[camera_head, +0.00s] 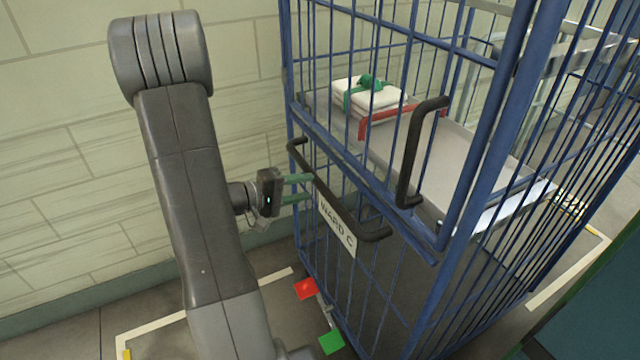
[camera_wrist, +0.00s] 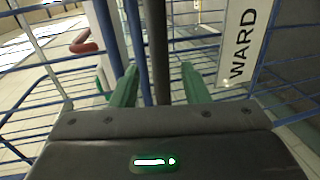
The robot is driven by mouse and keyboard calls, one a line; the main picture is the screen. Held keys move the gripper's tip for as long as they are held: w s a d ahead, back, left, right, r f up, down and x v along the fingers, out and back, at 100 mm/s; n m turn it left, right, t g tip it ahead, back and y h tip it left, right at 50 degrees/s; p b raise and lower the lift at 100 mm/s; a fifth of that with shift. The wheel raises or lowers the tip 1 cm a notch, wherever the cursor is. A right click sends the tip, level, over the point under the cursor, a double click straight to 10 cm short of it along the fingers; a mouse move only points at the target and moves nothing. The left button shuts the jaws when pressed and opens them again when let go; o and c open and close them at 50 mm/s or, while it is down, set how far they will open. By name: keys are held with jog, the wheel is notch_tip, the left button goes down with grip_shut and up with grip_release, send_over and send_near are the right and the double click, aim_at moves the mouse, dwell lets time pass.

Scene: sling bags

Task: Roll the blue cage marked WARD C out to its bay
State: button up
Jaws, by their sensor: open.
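The blue wire cage (camera_head: 441,262) stands upright beside the wall, with a white WARD C sign (camera_head: 337,224) on its near side. The sign also shows at the right of the wrist view (camera_wrist: 243,42). A black bar handle (camera_head: 338,207) runs slantwise above the sign. My gripper (camera_head: 311,188) is at this handle, its two green fingers pointing at the cage. In the wrist view the fingers (camera_wrist: 158,85) are apart, with the dark handle bar (camera_wrist: 158,45) between them and gaps showing on both sides. A second black handle (camera_head: 413,150) is higher, to the right.
A red pedal (camera_head: 305,289) and a green pedal (camera_head: 331,342) are at the cage's foot. Inside, a shelf (camera_head: 465,165) holds folded white linen (camera_head: 350,88) with a green band. A block wall (camera_head: 60,190) is close at left. Pale floor lines (camera_head: 150,325) border the cage.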

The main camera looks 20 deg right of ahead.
aim_at(320, 185)
jog(key=shift+x, duration=2.75)
grip_shut()
